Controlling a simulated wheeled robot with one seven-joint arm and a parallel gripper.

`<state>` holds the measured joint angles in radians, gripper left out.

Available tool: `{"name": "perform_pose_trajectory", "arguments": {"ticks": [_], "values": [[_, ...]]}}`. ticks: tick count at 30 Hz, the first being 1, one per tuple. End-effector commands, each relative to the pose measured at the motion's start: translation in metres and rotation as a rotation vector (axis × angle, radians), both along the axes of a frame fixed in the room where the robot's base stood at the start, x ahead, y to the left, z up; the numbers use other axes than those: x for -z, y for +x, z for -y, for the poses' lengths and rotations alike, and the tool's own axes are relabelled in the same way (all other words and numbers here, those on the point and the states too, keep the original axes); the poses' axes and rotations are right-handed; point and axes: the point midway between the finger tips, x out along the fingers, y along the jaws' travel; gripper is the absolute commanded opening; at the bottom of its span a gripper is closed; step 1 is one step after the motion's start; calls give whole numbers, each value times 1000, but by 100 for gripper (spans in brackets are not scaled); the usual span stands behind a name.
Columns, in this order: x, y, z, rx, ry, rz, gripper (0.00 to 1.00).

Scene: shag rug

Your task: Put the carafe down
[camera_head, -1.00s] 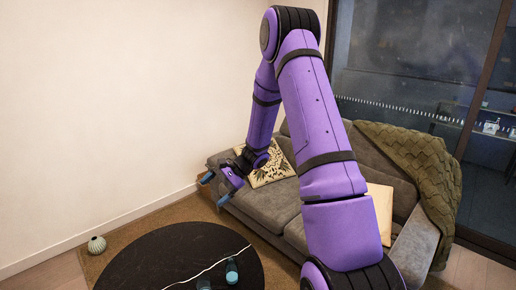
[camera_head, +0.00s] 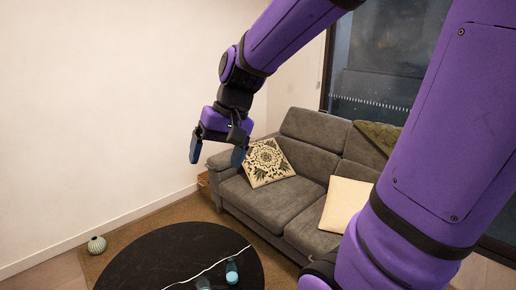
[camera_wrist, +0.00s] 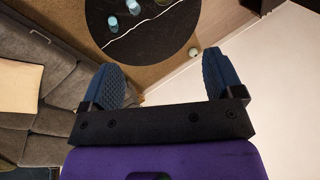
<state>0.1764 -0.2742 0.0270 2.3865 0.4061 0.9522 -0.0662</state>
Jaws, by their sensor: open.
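My gripper (camera_head: 217,152) is open and empty, raised high in front of the pale wall and left of the sofa's cushion. In the wrist view its two blue fingers (camera_wrist: 165,82) are spread wide with nothing between them. Two small blue-teal vessels stand on the black round table: one (camera_head: 231,271) near the right side, the other (camera_head: 203,284) cut by the bottom edge. They also show in the wrist view, one (camera_wrist: 113,24) nearer the middle and one (camera_wrist: 134,7) at the top edge. I cannot tell which is the carafe. Neither touches my gripper.
The black table (camera_head: 150,262) has a white vein across it and stands on a brown rug (camera_head: 195,212). A ribbed pale vase (camera_head: 96,245) sits left of it. A grey sofa (camera_head: 270,203) with cushions is behind. The table's left part is clear.

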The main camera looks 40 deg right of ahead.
Motion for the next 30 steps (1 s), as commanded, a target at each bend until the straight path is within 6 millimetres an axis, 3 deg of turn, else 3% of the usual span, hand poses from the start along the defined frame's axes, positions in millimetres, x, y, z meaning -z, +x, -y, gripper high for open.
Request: {"name": "perform_pose_trajectory", "arguments": {"ticks": [9, 15, 21, 30], "values": [[-35, -74, 0, -149, -236, 204, 86], [-45, -104, 6, -205, -342, 304, 86], [-48, -115, 9, -223, -383, 341, 86], [-48, -115, 9, -224, -385, 342, 86]]}}
